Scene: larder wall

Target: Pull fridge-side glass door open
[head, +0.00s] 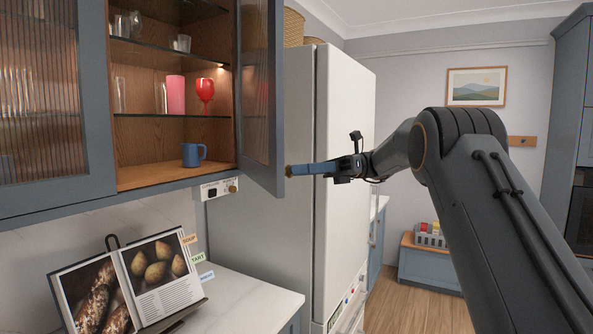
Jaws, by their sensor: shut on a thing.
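The fridge-side glass door (262,90) of the blue wall cabinet stands well open, swung out from its right-hand hinge side beside the fridge. Its blue frame and glass are seen steeply from the side. My gripper (291,171) comes in from the right and is shut at the door's lower free edge. A small brass-coloured knob (288,172) shows at the fingertips. The exact contact is small and partly hidden by the fingers.
The open cabinet (150,178) holds a blue mug (193,154), a pink tumbler (175,95), a red goblet (205,94) and clear glasses. The white fridge (345,100) stands close behind my gripper. A cookbook (158,275) stands on the counter below.

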